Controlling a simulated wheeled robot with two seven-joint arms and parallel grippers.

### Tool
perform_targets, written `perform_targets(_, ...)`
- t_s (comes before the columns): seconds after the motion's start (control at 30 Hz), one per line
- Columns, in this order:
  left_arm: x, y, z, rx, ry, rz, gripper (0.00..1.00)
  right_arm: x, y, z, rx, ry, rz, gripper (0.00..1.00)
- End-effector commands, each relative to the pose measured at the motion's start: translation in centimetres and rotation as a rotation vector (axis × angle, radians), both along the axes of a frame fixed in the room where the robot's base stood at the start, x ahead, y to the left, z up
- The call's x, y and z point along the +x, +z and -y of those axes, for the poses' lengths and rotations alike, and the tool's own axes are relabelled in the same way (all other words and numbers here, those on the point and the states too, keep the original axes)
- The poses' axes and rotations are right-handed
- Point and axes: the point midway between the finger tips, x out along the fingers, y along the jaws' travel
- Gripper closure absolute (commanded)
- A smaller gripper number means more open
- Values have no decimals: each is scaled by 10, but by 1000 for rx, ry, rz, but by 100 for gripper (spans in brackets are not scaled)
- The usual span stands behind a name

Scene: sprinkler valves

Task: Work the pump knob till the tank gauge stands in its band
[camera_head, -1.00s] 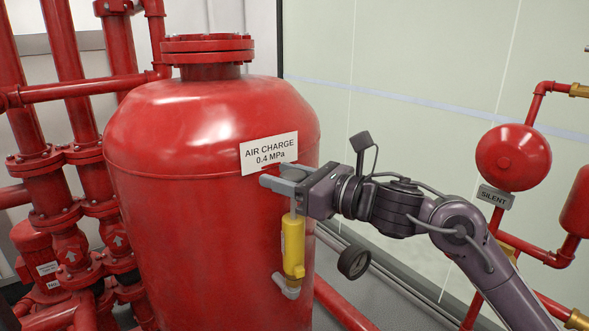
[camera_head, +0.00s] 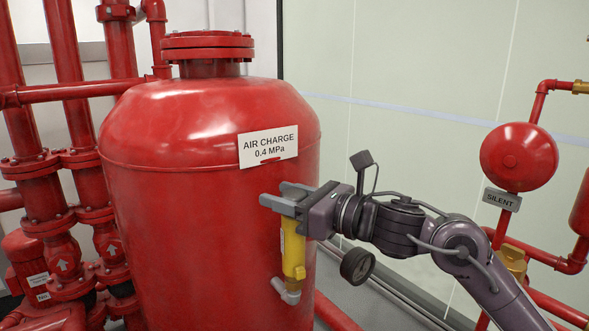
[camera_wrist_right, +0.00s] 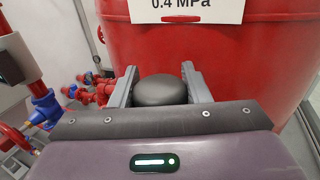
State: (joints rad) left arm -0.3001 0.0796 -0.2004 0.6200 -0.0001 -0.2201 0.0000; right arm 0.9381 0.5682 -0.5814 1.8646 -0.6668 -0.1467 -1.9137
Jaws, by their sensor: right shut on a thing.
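My right gripper (camera_head: 277,196) is at the front right of the big red tank (camera_head: 210,225), just above the yellow pump body (camera_head: 293,250). It is shut on the pump knob (camera_wrist_right: 161,90), a dark grey rounded knob between both fingers in the right wrist view. The head view does not show the knob clearly behind the fingers. The pump stands upright, with a grey elbow fitting at its foot. A round dark gauge (camera_head: 357,265) sits to the right of the pump, below my right forearm; its needle and band cannot be read. My left gripper is out of view.
A white sign reading "AIR CHARGE 0.4 MPa" (camera_head: 268,146) is on the tank above the gripper. Red pipes and valves (camera_head: 60,205) crowd the left. A red bell (camera_head: 518,157) and pipework stand at the right. The pale wall behind my arm is clear.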

Motion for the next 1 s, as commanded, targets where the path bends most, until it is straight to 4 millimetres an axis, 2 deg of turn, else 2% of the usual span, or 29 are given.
perform_targets(0.13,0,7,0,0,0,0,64,0,10,0,-3,0,-1,85)
perform_targets(0.37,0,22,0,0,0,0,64,0,39,0,-4,0,-1,85)
perform_targets(0.87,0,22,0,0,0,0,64,0,46,0,-3,0,-4,85)
perform_targets(0.9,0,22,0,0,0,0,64,0,46,0,-2,0,-4,56)
perform_targets(1.0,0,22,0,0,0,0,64,0,47,0,-3,0,-3,43)
